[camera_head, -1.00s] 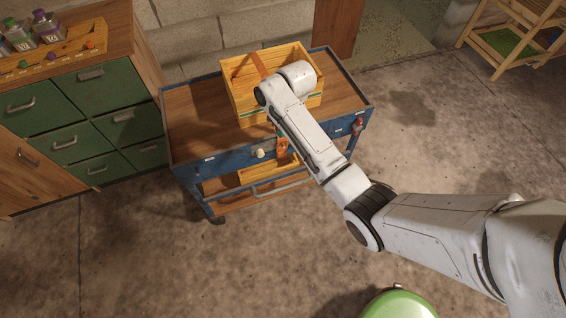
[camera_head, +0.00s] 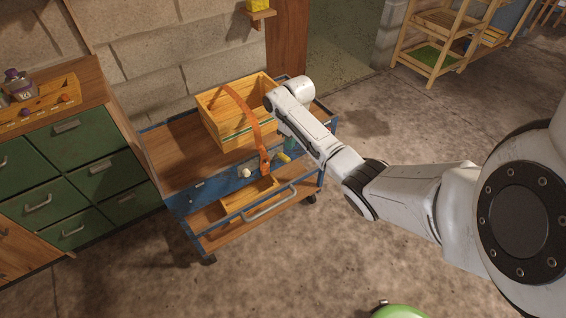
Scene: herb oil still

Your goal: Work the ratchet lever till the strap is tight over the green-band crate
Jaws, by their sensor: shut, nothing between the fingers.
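The wooden crate (camera_head: 214,127) stands on top of the blue cart. A green band (camera_head: 236,136) runs along its front side. The orange strap (camera_head: 245,101) rises from the crate's far side, arches over its open top and comes down the front. An orange ratchet (camera_head: 264,162) hangs at the strap's lower end, against the cart's front edge. Its lever cannot be told apart from its body at this size. My arm reaches in from the right, with its wrist over the crate's right end. My gripper's fingers are hidden behind the arm.
The cart's top (camera_head: 165,150) is bare left of the crate. A pale knob (camera_head: 244,172) and a yellow piece (camera_head: 284,157) are at the cart's front. A lower shelf and grey handle (camera_head: 270,205) are below. Green drawers (camera_head: 85,150) stand left.

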